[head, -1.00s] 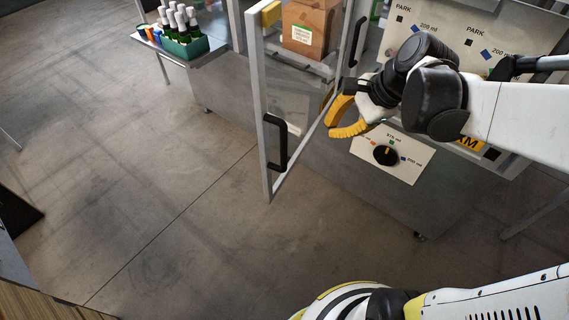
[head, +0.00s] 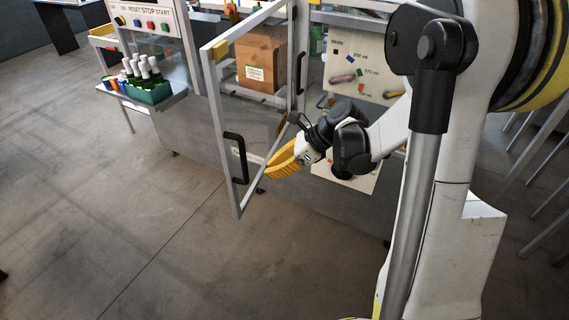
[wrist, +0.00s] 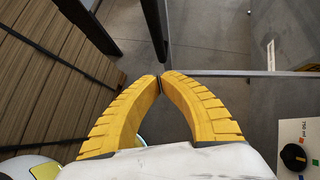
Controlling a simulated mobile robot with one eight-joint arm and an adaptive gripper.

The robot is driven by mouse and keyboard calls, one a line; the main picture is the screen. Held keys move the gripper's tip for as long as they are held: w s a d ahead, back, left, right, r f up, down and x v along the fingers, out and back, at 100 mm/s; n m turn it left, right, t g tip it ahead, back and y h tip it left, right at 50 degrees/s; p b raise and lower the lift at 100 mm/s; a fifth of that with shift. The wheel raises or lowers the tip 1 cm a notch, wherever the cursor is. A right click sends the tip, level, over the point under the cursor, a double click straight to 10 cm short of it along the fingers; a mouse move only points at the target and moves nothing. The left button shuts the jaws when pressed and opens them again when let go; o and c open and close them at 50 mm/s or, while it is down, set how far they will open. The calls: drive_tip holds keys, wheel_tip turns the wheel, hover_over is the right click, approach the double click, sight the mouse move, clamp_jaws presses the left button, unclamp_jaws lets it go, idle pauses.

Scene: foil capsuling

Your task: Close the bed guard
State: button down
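The bed guard is a clear framed door (head: 218,118) standing open on the front of the machine, swung out to the left. Its black handle (head: 236,158) is on the free upright edge. My gripper (head: 272,170) is to the right of that edge, low down by the guard's bottom rail; I cannot tell whether it touches. In the wrist view its yellow fingers (wrist: 160,78) meet at the tips with nothing seen between them. A dark upright bar (wrist: 154,35) and a grey rail (wrist: 240,73) lie just beyond the tips.
A cardboard box (head: 262,62) sits inside the machine behind the guard. Green bottles in a crate (head: 150,92) stand on a side shelf at left. The floor before the guard is clear.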

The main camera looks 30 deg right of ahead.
sight(246, 176)
drive_tip(key=shift+w+a+f, duration=0.15)
drive_tip(key=shift+w+a, duration=0.45)
drive_tip(key=shift+a, duration=0.35)
drive_tip(key=shift+w+a+f, duration=0.1)
drive_tip(key=shift+w+a, duration=0.45)
drive_tip(key=shift+a, duration=0.4)
